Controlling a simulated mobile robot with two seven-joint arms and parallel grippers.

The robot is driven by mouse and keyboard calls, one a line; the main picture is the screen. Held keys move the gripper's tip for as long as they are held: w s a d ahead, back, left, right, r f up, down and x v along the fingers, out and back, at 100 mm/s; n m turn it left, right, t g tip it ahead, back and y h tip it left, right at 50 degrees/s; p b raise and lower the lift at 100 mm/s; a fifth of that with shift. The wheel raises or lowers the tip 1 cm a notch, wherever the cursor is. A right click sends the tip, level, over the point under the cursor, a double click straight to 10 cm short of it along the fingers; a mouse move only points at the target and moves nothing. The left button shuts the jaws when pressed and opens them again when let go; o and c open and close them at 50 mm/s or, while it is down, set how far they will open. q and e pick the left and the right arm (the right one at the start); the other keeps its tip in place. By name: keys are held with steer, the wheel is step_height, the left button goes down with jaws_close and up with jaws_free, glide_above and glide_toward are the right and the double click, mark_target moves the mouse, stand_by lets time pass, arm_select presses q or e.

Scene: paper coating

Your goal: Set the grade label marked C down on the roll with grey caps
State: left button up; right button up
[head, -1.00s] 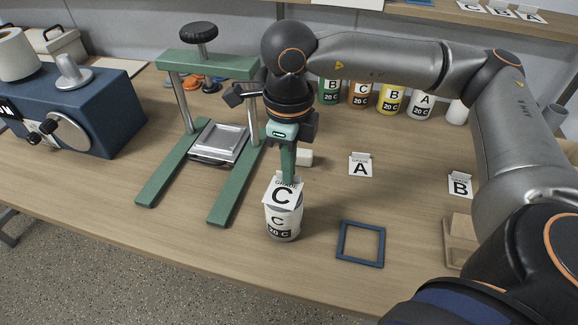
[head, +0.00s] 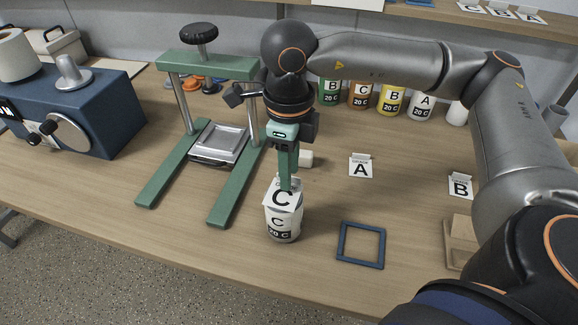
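The grade label marked C (head: 281,200) is a white card lying tilted on top of a white upright roll (head: 283,224). The roll is printed "C" and "20 C" and shows grey at its lower end; its top is hidden by the label. My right gripper (head: 287,183) points straight down over the label, its green fingertips at the label's rear edge. The fingers look slightly parted, and the label leans away from them. The gap between the fingers is hard to see. My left gripper is not in view.
Labels A (head: 360,166) and B (head: 460,185) stand to the right. A blue square frame (head: 361,245) lies right of the roll. A green press (head: 163,181) stands left. Several coloured containers (head: 391,99) line the back. The table in front of the press is clear.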

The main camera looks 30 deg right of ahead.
step_height(320, 180, up, 12)
steer(key=shift+r+p, duration=0.25)
steer(key=shift+p, duration=0.1)
